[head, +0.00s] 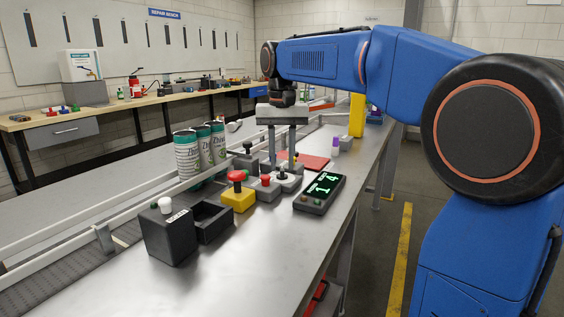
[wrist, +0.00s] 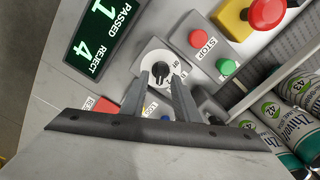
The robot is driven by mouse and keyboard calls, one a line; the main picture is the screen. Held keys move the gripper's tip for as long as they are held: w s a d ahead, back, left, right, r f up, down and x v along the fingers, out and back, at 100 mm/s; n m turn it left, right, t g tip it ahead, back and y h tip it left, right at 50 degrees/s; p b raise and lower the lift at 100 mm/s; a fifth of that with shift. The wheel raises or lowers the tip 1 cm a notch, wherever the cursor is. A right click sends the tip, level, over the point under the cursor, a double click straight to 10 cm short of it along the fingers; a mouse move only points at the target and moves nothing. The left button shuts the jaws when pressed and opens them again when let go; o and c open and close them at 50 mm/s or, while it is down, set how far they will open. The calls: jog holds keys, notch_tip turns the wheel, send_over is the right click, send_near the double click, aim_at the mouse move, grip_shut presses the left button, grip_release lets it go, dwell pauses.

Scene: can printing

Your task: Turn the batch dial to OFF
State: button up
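The batch dial (wrist: 157,67) is a round white face with a black knob on a grey box, seen in the wrist view. Small lettering shows on the right of its face, apparently OFF. The knob looks upright in the picture, but its exact setting is hard to read. My gripper (wrist: 160,80) is open, its two fingers apart with their tips close to the knob. I cannot tell whether they touch it. In the head view my gripper (head: 283,150) points down over the row of control boxes, and its fingers partly hide the boxes behind them.
A grey box with a red STOP button (wrist: 197,38) and a green button adjoins the dial. A yellow box with a red mushroom button (head: 238,196), a display (head: 320,192) and a black box (head: 168,235) stand nearby. White-and-green cans (head: 200,150) stand on the conveyor side.

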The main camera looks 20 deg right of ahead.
jog(key=shift+f, duration=0.4)
grip_shut()
